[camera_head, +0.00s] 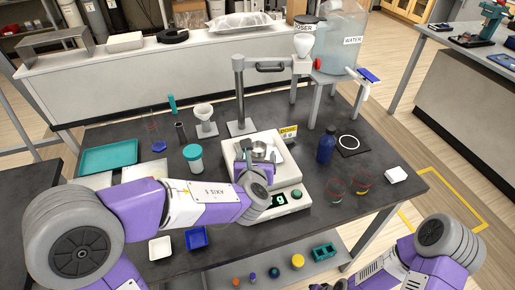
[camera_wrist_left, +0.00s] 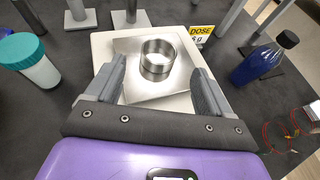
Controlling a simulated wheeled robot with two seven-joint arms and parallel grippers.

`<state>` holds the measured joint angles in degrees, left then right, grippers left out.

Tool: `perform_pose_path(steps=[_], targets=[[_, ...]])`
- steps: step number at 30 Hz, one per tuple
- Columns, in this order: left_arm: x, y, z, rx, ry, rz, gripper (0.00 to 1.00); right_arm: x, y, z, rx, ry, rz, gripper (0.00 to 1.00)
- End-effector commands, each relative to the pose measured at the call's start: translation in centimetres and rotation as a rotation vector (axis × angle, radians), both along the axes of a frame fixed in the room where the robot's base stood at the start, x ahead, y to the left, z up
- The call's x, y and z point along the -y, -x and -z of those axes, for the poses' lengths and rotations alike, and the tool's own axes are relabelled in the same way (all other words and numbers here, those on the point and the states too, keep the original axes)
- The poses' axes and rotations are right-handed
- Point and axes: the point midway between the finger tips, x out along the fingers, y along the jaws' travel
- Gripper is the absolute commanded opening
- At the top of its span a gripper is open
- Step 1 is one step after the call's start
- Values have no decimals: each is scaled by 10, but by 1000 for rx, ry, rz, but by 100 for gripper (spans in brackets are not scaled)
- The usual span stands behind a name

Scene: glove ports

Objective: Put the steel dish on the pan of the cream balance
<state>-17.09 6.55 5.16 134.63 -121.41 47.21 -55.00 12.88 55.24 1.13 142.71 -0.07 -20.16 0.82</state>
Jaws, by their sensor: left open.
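The steel dish (camera_wrist_left: 157,66) is a small round open ring-walled cup. It sits upright on the square steel pan (camera_wrist_left: 125,48) of the cream balance (camera_wrist_left: 101,42); the dish also shows in the head view (camera_head: 260,147). The balance (camera_head: 293,178) stands on the dark table with a lit green display at its front. My left gripper (camera_wrist_left: 157,76) is open, with one finger on each side of the dish and a visible gap to both. In the head view the left gripper (camera_head: 259,160) is over the pan and partly hides it. My right gripper is out of view.
A blue bottle (camera_head: 326,148) and clear beakers (camera_head: 335,189) stand right of the balance. A teal-lidded jar (camera_head: 193,158) stands to its left, and a post stand (camera_head: 239,95) behind. A yellow DOSE card (camera_wrist_left: 201,32) is beside the pan.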

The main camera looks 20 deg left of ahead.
Motion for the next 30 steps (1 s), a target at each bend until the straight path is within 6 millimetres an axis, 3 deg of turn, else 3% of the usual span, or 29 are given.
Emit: perform_pose_path(steps=[4, 10, 30], targets=[[6, 28, -14, 2, -1, 2, 82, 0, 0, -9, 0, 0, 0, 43], [10, 50, -22, 0, -1, 1, 82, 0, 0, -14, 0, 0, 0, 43], [11, 55, -25, -1, 0, -1, 82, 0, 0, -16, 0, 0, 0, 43]])
